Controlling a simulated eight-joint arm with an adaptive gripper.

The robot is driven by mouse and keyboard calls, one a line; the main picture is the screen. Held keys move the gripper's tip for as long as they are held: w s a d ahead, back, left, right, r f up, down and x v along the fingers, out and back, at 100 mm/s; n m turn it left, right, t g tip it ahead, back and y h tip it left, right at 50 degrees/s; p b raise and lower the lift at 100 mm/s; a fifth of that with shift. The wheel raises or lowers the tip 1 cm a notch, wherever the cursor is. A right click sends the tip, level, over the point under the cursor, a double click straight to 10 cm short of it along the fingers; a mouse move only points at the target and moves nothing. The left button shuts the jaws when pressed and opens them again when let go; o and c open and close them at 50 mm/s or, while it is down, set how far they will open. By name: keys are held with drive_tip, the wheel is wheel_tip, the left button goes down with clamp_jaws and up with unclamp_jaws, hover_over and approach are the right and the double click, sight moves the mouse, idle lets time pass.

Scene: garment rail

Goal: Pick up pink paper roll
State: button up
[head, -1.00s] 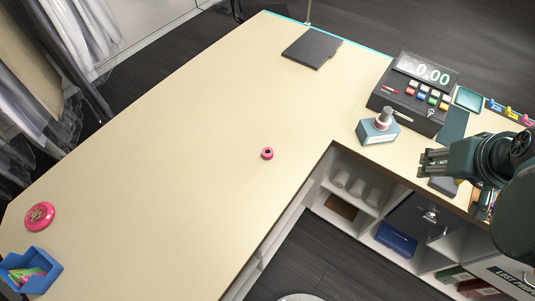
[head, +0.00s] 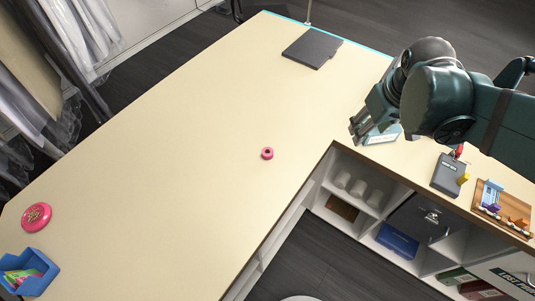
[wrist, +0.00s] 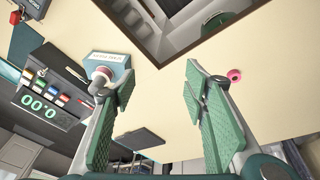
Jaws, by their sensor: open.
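The pink paper roll (head: 267,153) lies on the cream counter, near its inner edge, in the head view. It is small and ring-like with a dark centre. In the wrist view the roll (wrist: 234,75) shows just right of the right finger, beyond the fingertips. My gripper (head: 357,133) is to the right of the roll in the head view, above the counter and apart from it. In the wrist view my gripper (wrist: 158,72) has its green-padded fingers spread wide with nothing between them.
A teal-and-white box with a stamp-like top (wrist: 108,68) stands close to the left finger. The cash register (wrist: 45,100) is beyond it. A dark flat pad (head: 312,48) lies at the far end. A pink round tin (head: 37,217) and blue bin (head: 30,272) sit left. The counter around the roll is clear.

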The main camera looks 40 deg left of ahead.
drive_tip(key=s+a+f+n+g+b, duration=0.15)
drive_tip(key=a+f+n, duration=0.45)
drive_tip(key=a, duration=1)
drive_tip(key=n+g+h, duration=0.1)
drive_tip(key=n, duration=0.1)
hover_over(268, 152)
drive_tip(key=f, duration=1.1)
drive_tip(key=shift+w+d+f, duration=0.25)
drive_tip(key=shift+w+f, duration=0.1)
drive_tip(key=shift+w, duration=0.05)
drive_tip(key=shift+s+a+f+h, duration=0.3)
drive_tip(key=shift+a+f, duration=0.1)
drive_tip(key=shift+f, duration=1.3)
drive_tip(key=shift+f, duration=0.1)
drive_tip(key=shift+f, duration=2.5)
